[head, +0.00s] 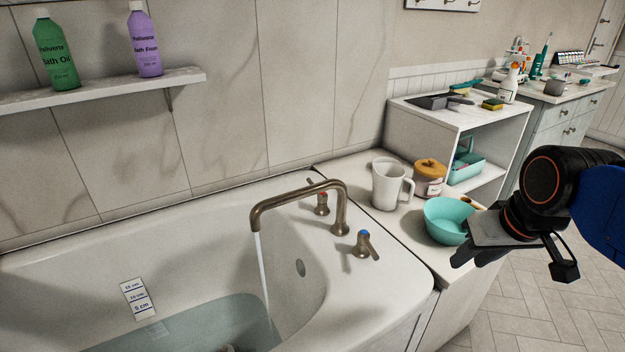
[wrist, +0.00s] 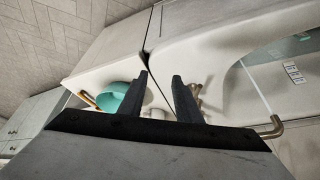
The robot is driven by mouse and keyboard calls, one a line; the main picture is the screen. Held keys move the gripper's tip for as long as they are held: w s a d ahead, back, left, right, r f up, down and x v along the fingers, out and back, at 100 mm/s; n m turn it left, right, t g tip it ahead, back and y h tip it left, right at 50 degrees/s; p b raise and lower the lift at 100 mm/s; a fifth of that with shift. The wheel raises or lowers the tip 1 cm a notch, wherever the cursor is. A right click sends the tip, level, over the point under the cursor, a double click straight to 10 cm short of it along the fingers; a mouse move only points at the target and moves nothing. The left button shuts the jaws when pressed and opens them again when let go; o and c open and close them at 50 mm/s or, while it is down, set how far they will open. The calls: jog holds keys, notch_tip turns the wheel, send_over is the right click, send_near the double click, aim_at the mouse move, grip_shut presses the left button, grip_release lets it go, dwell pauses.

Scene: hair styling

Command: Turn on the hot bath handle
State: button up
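The bronze hot bath handle (head: 321,203), with a red mark, stands behind the curved spout (head: 300,190) on the bath's right rim in the head view. The blue-marked cold handle (head: 366,245) is nearer on the same rim. A thin stream of water (head: 263,270) runs from the spout into the bath. My gripper (head: 468,262) is open and empty, to the right of both handles, in front of the teal bowl. In the wrist view its two fingers (wrist: 161,78) are apart, and a bronze handle (wrist: 196,90) shows partly behind one finger; I cannot tell which.
The bath (head: 395,290) holds some water. A white mug (head: 387,185), an orange-lidded jar (head: 430,178) and a teal bowl (head: 446,222) stand on the ledge right of the taps. A white shelf unit (head: 405,125) is behind them. The space above the bath is free.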

jog(key=w+a+r+n+g+y, duration=0.15)
jog(key=w+a, duration=0.45)
jog(key=w, duration=0.6)
jog(key=w+a+r+n+y, duration=0.1)
jog(key=w+a+r, duration=0.1)
jog(key=w+a, duration=0.7)
jog(key=w+a+r+n+y, duration=0.15)
jog(key=w+a, duration=0.25)
jog(key=w, duration=1)
jog(key=w+a+f+n, duration=0.2)
jog(key=w+a+f, duration=0.1)
jog(key=w+a, duration=0.5)
jog(key=shift+g, duration=0.35)
jog(key=x, duration=1.7)
jog(key=shift+w+r, duration=0.1)
grip_shut()
